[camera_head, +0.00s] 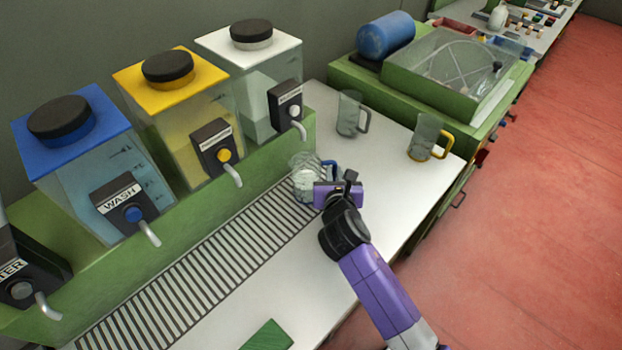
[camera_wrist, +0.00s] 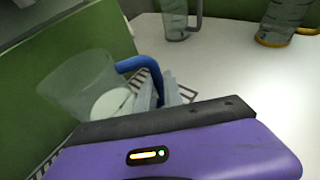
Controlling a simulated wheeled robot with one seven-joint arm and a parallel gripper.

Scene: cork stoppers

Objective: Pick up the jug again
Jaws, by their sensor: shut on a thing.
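A clear jug with a blue handle (camera_head: 303,182) stands at the right end of the slatted drain grate, below the white-lidded tank's tap. Something pale white shows low inside it. In the wrist view the jug (camera_wrist: 80,82) is at the left, its blue handle (camera_wrist: 140,63) reaching toward my fingers. My gripper (camera_head: 327,179) is at the handle side of the jug and shut on the handle. In the wrist view my gripper's fingers (camera_wrist: 158,92) show just below the handle; their exact contact is partly hidden. I cannot tell whether the jug's base touches the grate.
A grey-handled jug (camera_head: 351,115) and a yellow-handled jug (camera_head: 427,138) stand on the white counter (camera_head: 395,180) behind. Blue, yellow and white-lidded tanks with taps (camera_head: 232,172) line the left. A green block (camera_head: 268,336) lies in front. The counter right of my gripper is clear.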

